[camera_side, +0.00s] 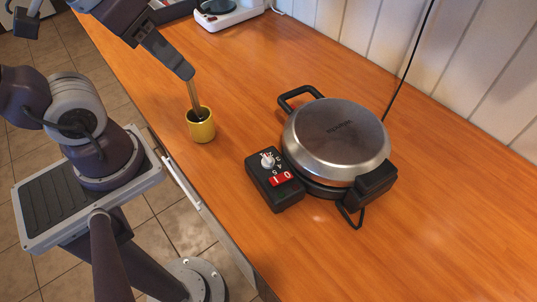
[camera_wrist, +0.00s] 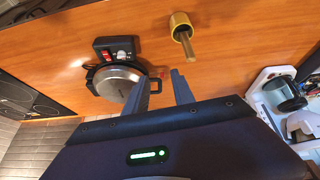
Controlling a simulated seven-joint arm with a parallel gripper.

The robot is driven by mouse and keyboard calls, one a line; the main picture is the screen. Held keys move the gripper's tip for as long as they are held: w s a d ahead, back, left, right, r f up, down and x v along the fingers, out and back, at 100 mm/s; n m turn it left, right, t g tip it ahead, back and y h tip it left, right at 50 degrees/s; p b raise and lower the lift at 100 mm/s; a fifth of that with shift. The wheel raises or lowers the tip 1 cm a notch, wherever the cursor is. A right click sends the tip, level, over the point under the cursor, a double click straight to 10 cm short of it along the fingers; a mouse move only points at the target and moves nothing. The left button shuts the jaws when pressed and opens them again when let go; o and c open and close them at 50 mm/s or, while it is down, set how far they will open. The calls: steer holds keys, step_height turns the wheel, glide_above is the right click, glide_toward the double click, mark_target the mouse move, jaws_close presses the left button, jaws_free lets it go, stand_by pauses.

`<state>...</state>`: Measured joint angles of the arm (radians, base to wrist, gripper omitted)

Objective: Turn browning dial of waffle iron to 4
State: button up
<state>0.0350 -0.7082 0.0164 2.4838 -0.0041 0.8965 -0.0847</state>
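The waffle iron (camera_side: 335,142) stands closed on the wooden counter, with a round silver lid and black handles. Its black control box (camera_side: 276,190) is at its left, carrying a white dial (camera_side: 267,160) with numbers around it and a red switch (camera_side: 281,178). The dial's pointer setting is too small to read. In the wrist view the waffle iron (camera_wrist: 116,82) is left of the fingers, with the control box (camera_wrist: 114,47) beyond it. My gripper (camera_wrist: 160,77) is open and empty, its two fingers apart. In the side view it is above and left of the waffle iron, away from the dial.
A yellow cup (camera_side: 201,128) holding a wooden-handled utensil (camera_side: 193,97) stands near the counter's front edge, below my fingertips. A white appliance (camera_side: 226,14) is at the back. A black cord (camera_side: 408,65) rises behind the waffle iron. The right of the counter is clear.

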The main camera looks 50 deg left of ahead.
steer(key=w+d+f+n+g+h, duration=0.1)
steer(key=w+d+f+n+g, duration=0.1)
steer(key=w+d+n+g, duration=0.3)
steer(key=n+y, duration=0.1)
steer(key=n, duration=0.9)
glide_above(268, 157)
step_height(268, 157, down, 8)
steer(key=shift+r, duration=0.2)
steer(key=shift+n, duration=0.3)
step_height(268, 157, down, 7)
steer(key=shift+r, duration=0.2)
steer(key=shift+f, duration=0.4)
steer(key=shift+c, duration=0.4)
jaws_close()
